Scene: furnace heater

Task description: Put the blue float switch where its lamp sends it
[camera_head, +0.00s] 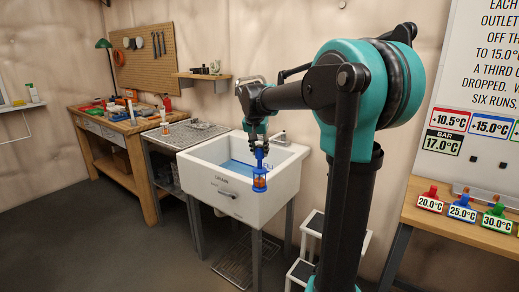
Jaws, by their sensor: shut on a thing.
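The blue float switch (259,180) hangs upright in my gripper (258,147), in the middle of the head view. It has blue ends and a small orange-red part between them. My gripper is shut on its blue upper end. The switch shows in front of the white sink's (283,187) front wall, near the rim; I cannot tell the gap between them. Blue water (235,168) lies in the sink. The switch's lamp is too small to make out clearly.
A metal drainboard (180,135) with a small orange item (165,128) adjoins the sink. A cluttered wooden workbench (125,127) stands at left. A white step stool (303,270) is right of the sink. A right-hand table (430,225) holds red, blue and green temperature tags.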

